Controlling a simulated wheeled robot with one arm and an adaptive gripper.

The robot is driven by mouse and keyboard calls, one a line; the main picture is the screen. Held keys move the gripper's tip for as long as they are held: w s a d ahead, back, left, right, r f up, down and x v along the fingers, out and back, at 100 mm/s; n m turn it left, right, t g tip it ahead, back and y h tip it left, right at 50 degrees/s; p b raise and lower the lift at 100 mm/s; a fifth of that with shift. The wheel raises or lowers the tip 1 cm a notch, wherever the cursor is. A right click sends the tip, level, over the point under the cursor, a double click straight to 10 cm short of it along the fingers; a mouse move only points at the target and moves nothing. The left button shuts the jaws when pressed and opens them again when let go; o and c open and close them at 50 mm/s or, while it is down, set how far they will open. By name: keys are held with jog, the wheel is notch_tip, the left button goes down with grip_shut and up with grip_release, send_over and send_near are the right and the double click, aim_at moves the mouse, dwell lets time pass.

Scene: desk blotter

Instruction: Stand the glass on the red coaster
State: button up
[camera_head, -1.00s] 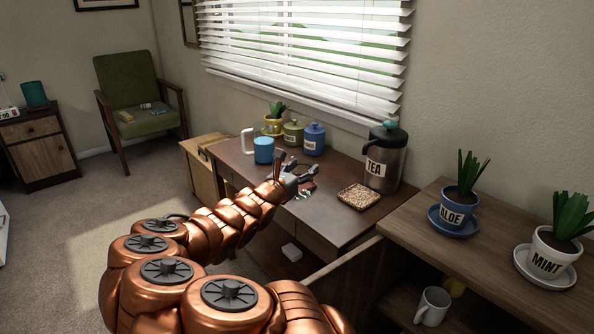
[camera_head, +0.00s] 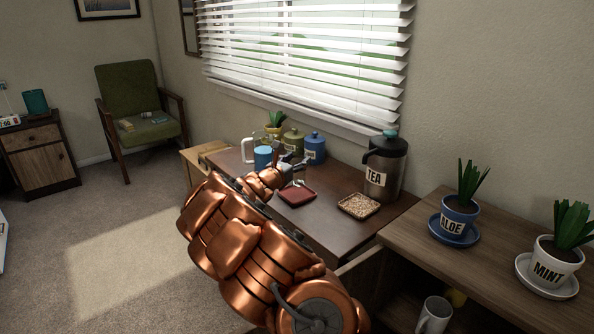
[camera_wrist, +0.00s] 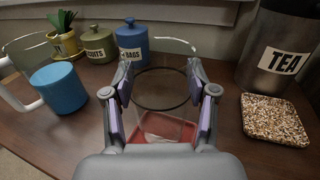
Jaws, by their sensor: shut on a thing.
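My gripper (camera_wrist: 160,100) is shut on a clear glass (camera_wrist: 160,112), with one finger at each side of it. The glass looks upright, and its dark round rim shows between the fingers. The red coaster (camera_wrist: 188,134) shows through and around the lower part of the glass in the wrist view. In the head view the red coaster (camera_head: 297,196) lies on the dark desk, just in front of my gripper (camera_head: 287,170). I cannot tell whether the glass touches the coaster. My gripper body hides the coaster's near edge in the wrist view.
A blue mug (camera_wrist: 60,88) stands to the left. Behind are a yellow-potted plant (camera_wrist: 64,40), a green canister (camera_wrist: 98,42) and a blue canister (camera_wrist: 132,40). A speckled square coaster (camera_wrist: 274,120) and a TEA urn (camera_wrist: 278,52) are on the right.

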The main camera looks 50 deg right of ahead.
jog(key=shift+w+d+f, duration=0.1)
jog(key=shift+w+d, duration=0.05)
jog(key=shift+d, duration=0.1)
jog(key=shift+f+b, duration=0.4)
jog(key=shift+f, duration=1.25)
jog(key=shift+f, duration=0.1)
jog(key=o, duration=1.3)
jog(key=p+v, duration=0.1)
jog(key=v, duration=1.1)
